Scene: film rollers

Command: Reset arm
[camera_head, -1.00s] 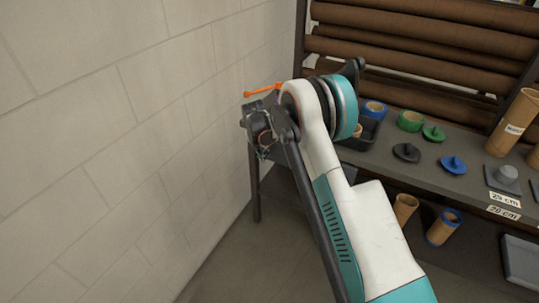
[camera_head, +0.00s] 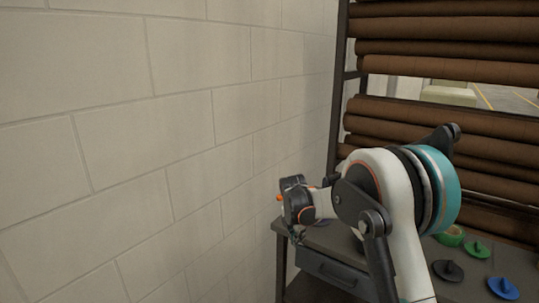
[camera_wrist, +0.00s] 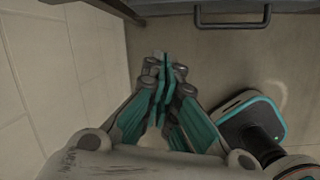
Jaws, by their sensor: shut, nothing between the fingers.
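My gripper (camera_wrist: 163,78) shows in the middle of the wrist view with its teal fingers together and nothing between them. It hangs over bare floor, in front of the workbench. In the head view my arm is folded, and its wrist end is at the bench's left end, near the wall. The fingers are small and dark there, below the wrist.
A pale block wall (camera_head: 150,150) stands close on the left. The bench (camera_head: 490,262) carries a green ring (camera_head: 451,236), a green plug (camera_head: 477,249), a dark plug (camera_head: 448,270) and a blue plug (camera_head: 503,287). Brown rolls (camera_head: 450,60) fill the rack behind. A drawer handle (camera_wrist: 232,16) is ahead.

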